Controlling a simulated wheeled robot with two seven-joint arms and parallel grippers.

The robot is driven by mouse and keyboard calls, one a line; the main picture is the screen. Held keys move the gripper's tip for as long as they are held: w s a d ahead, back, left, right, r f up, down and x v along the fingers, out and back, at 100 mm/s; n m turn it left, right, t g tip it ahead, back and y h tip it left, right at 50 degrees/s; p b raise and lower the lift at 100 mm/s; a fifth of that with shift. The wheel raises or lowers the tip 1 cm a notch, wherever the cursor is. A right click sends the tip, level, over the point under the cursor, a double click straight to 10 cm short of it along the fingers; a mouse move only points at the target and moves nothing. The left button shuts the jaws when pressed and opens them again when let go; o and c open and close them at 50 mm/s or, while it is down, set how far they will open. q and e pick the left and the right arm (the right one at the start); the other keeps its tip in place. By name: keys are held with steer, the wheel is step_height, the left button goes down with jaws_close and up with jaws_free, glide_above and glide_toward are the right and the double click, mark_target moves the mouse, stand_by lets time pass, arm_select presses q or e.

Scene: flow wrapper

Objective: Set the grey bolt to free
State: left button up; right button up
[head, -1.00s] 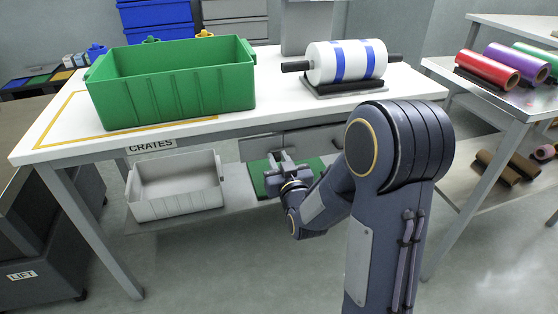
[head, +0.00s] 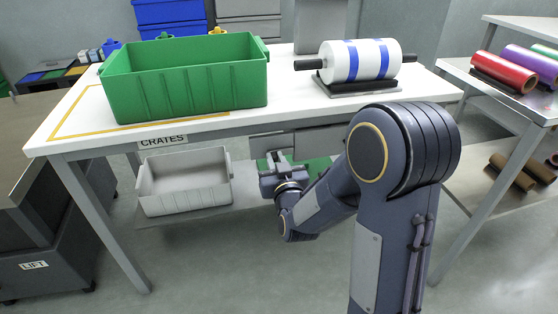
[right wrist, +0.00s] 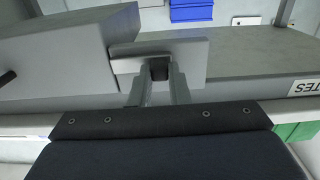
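My right gripper (head: 274,166) is low in front of the CRATES table, at the grey housings under its top. In the right wrist view, its two fingers (right wrist: 160,88) stand apart on either side of a small dark block (right wrist: 160,70). The block sits by a light grey plate (right wrist: 190,55), which may be part of the grey bolt. I cannot make out a "free" mark or the bolt's position. Whether the fingers press on the block cannot be told. My left gripper is not in view.
The table (head: 300,112) carries a green crate (head: 185,85) and a white-and-blue roll (head: 358,62). A pale crate (head: 183,183) sits on the lower shelf left of my gripper. Coloured rolls (head: 503,70) lie on a rack at right. The floor in front is clear.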

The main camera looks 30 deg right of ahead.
steer(key=o, duration=0.5)
steer(key=shift+a, duration=0.25)
steer(key=shift+c, duration=0.2)
steer(key=p+v, duration=0.1)
steer(key=v, duration=0.6)
steer(key=shift+s, duration=0.35)
